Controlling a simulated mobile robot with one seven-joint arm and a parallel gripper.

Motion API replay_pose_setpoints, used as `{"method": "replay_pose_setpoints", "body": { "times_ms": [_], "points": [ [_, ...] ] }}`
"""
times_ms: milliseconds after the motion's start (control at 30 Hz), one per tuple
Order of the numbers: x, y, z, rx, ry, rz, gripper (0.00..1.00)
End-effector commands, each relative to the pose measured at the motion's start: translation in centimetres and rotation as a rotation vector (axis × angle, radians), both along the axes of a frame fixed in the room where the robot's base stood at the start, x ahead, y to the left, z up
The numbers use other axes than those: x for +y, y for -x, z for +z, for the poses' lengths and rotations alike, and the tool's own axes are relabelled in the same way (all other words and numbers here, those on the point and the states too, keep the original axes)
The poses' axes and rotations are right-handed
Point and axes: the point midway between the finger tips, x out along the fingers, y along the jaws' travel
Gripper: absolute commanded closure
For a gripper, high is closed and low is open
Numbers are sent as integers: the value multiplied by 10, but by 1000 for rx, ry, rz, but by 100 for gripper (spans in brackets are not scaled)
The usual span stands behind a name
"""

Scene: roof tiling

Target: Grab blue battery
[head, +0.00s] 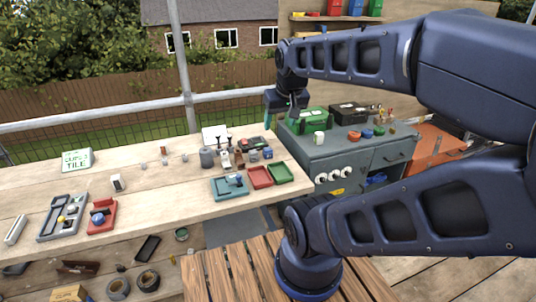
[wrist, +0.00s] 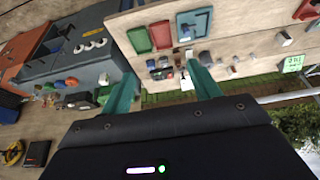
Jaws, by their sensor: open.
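Small blue items are on the wooden workbench: a blue piece (head: 267,154) among small parts near the back right, one in the teal tray (head: 219,190), and one in a red holder (head: 98,218) at the left. They are too small to tell which is the blue battery. My gripper (head: 285,107) is raised above the far right of the workbench, apart from these items. In the wrist view, its two teal fingers stand wide apart with nothing between them (wrist: 160,73); the bench and small parts are well beyond the fingertips.
Red (head: 260,178) and green (head: 282,174) trays sit at the bench's right end. A grey cabinet (head: 345,150) with a green box (head: 305,120) and black toolbox stands to the right. A metal railing (head: 110,112) runs behind. The bench's middle front has clear room.

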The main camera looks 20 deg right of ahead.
Motion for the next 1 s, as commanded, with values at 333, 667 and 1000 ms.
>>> {"method": "replay_pose_setpoints", "body": {
  "times_ms": [333, 667, 1000],
  "points": [
    [-2, -11, 1, 15, 24, 29, 38],
    [-16, -76, -4, 105, 171, 225, 38],
    [-29, -152, -26, 212, 313, 462, 38]
  ]
}}
